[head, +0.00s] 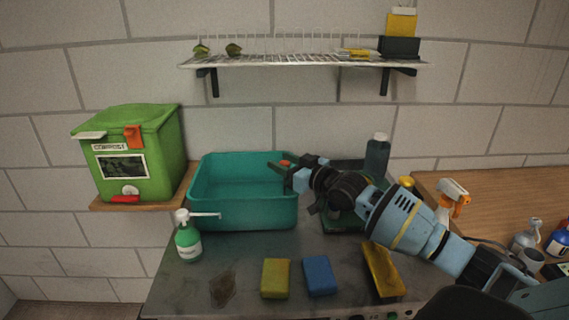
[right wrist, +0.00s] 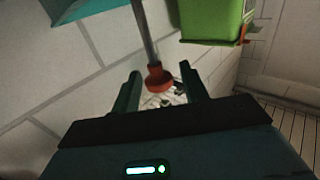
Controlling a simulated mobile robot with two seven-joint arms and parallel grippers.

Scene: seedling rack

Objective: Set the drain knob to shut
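The drain knob is a small red cap on a grey metal rod. In the head view the red knob (head: 285,163) shows at the right part of the teal tub (head: 245,221), partly hidden by my right gripper (head: 279,172). In the right wrist view the knob (right wrist: 158,80) lies between the two fingers of my right gripper (right wrist: 161,82), with a visible gap on each side. The fingers are open and do not appear to touch it. The knob's setting cannot be read. My left gripper is not in view.
A green compost bin (head: 150,140) stands left of the tub. A soap bottle (head: 188,243) and sponges (head: 275,278) are on the counter in front. A dark bottle (head: 377,157) stands behind my right arm. A wire shelf (head: 290,61) hangs above.

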